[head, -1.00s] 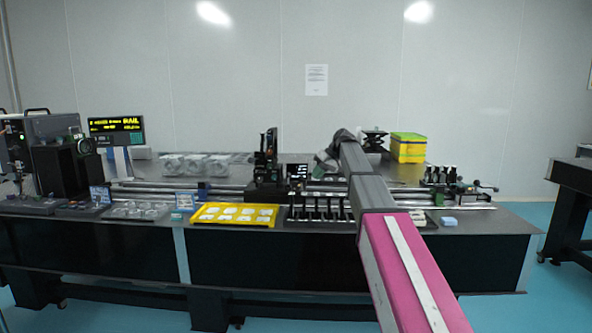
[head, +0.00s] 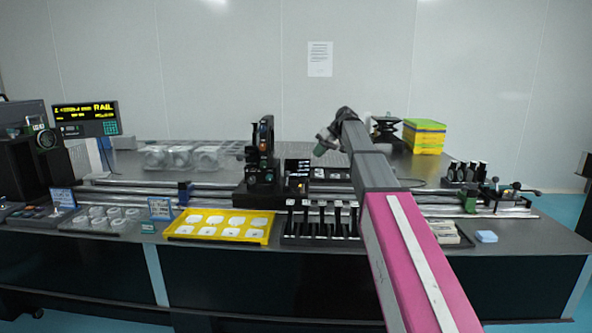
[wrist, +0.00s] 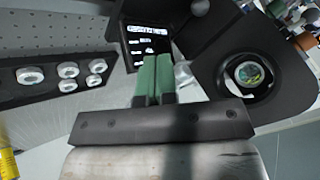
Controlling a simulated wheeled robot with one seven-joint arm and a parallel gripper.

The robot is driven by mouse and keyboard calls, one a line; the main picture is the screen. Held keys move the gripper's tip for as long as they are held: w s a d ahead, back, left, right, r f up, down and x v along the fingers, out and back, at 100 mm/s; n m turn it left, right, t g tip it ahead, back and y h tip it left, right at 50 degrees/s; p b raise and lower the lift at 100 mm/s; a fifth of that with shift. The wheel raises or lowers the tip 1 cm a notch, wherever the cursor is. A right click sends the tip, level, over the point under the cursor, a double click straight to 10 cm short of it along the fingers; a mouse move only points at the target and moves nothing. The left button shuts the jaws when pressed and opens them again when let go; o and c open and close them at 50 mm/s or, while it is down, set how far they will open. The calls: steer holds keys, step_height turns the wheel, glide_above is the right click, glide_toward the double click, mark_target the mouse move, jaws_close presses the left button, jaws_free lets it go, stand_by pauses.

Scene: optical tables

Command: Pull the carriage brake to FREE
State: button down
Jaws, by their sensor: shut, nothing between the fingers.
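The black carriage (head: 258,196) sits on the long rail (head: 215,192) near the middle of the bench, with a tall black optics mount (head: 264,150) on it. A small dark panel with white markings (head: 298,168) stands just to its right; what appears to be the same panel (wrist: 146,45) is beyond my fingertips in the wrist view. My gripper (wrist: 155,78) has green fingers pressed together, empty. In the head view its wrist end is above the bench, right of the carriage. I cannot pick out the brake lever or its FREE mark in either view.
In the wrist view a black mount with a round lens (wrist: 250,75) is close on the right. A yellow tray (head: 221,226) and a dark rack (head: 320,222) line the front edge. Yellow-green boxes (head: 424,136) stand behind; another rail fixture (head: 490,195) is at right.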

mark_target(287, 178)
steer(key=x, duration=1)
steer(key=shift+s+a+r, duration=0.1)
steer(key=shift+s+a, duration=0.6)
steer(key=shift+a, duration=0.3)
steer(key=shift+s+a+r, duration=0.15)
steer(key=shift+s+a, duration=0.25)
steer(key=shift+a, duration=0.25)
steer(key=shift+s, duration=0.1)
steer(key=shift+s+r+t, duration=0.1)
steer(key=shift+t, duration=0.2)
